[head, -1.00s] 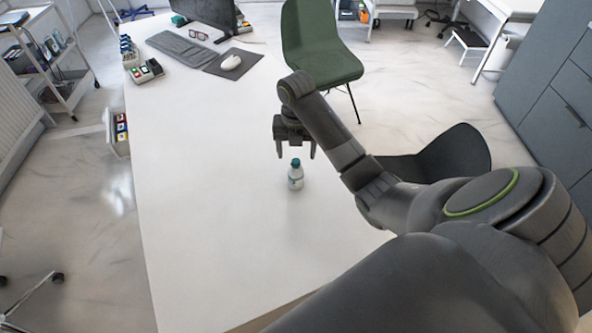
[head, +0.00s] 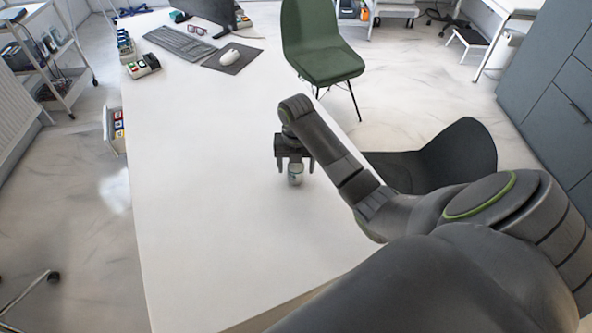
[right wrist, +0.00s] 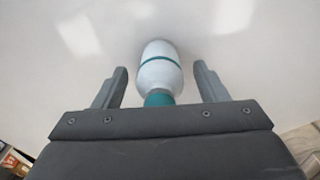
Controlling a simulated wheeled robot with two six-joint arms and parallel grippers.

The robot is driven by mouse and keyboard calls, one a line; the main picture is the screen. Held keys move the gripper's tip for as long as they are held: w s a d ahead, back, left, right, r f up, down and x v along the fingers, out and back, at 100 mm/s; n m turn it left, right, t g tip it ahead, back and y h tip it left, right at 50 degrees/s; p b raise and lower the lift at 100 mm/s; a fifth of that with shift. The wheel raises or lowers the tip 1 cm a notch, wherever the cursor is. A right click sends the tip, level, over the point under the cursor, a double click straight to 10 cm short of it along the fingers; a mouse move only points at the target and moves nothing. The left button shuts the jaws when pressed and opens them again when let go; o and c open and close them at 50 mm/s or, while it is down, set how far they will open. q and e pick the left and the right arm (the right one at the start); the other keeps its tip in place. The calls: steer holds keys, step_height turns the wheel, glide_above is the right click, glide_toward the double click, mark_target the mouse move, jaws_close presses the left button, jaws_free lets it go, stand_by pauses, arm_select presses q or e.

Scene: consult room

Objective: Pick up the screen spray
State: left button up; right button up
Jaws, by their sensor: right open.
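The screen spray is a small white bottle with a teal band and teal cap. It stands upright on the white table (head: 215,240), and its lower part (head: 295,179) shows below my right gripper (head: 295,168); its cap is hidden there. In the right wrist view the bottle (right wrist: 160,72) lies between the two fingers of the right gripper (right wrist: 162,82). The fingers are open, with a gap on both sides of the bottle. My left gripper is not in view.
A keyboard (head: 181,43), a mouse (head: 229,56) on a dark mat and a monitor (head: 212,10) are at the table's far end. A green chair (head: 322,45) and a dark chair (head: 455,155) stand along the right side. The table around the bottle is clear.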

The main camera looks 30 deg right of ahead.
steer(key=shift+c, duration=0.3)
steer(key=c, duration=1.1)
